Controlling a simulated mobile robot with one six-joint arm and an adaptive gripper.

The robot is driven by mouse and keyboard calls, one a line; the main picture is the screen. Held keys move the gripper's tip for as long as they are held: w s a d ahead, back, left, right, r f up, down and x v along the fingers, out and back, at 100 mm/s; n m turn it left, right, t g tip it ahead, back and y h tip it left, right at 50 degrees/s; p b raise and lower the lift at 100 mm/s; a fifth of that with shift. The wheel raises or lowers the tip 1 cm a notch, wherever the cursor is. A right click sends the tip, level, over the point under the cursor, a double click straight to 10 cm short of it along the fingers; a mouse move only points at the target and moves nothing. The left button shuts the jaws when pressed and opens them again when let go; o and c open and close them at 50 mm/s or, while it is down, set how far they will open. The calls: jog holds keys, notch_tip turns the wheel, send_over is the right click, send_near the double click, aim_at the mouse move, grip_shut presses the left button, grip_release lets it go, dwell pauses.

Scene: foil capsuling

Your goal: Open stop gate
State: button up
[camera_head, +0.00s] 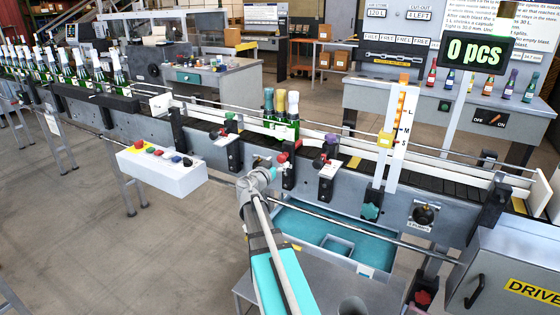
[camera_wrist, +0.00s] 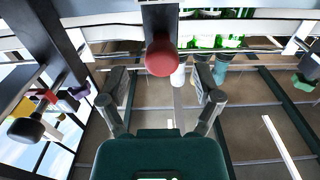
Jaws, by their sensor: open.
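A red round knob (camera_wrist: 161,57) on a dark post (camera_wrist: 159,18) shows in the wrist view, just beyond and between my gripper's fingers. In the head view a red knob (camera_head: 282,158) sits on the front of the conveyor, beside my gripper (camera_head: 263,163). My gripper (camera_wrist: 162,88) is open, and its two fingers stand apart with nothing held between them. I cannot tell which control the stop gate belongs to, as no label for it can be read. Several green bottles with foil tops (camera_head: 281,112) stand on the conveyor behind the red knob.
A purple knob (camera_head: 331,138) and a green knob (camera_head: 229,116) flank the red one. A white button box (camera_head: 160,170) juts out at the left. A teal-lined tray (camera_head: 312,235) lies below the conveyor. A scale post (camera_head: 400,140) and drive cabinet (camera_head: 510,270) stand right.

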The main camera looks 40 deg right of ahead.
jog(key=shift+x, duration=1.4)
grip_shut()
